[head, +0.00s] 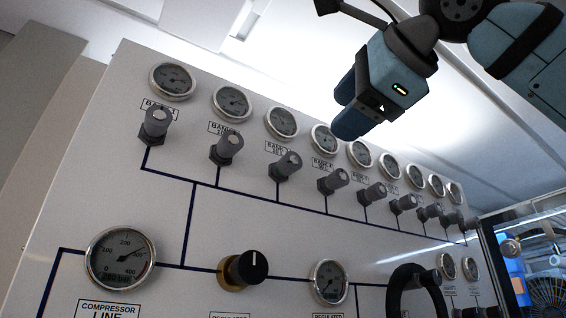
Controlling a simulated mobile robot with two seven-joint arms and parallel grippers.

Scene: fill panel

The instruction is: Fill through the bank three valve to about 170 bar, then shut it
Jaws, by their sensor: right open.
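The bank three valve (286,166) is a grey knob on the white panel, third from the left in the upper valve row. Its bank label (287,148) and round bank three gauge (281,123) sit above it; the gauge's needle is too small to read. My right gripper (343,112) is open and empty, with blue fingers pointing down and left. In the picture it is above and right of the bank three valve, apart from it, over the upper gauge row. My left gripper is out of view.
The compressor line gauge (120,258), a black regulator knob (243,268) and the regulated gauge (328,283) sit lower on the panel. A thick black loop (415,285) is at lower right. Neighbouring valves (227,147) and (334,181) flank bank three. A fan (547,292) stands beyond.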

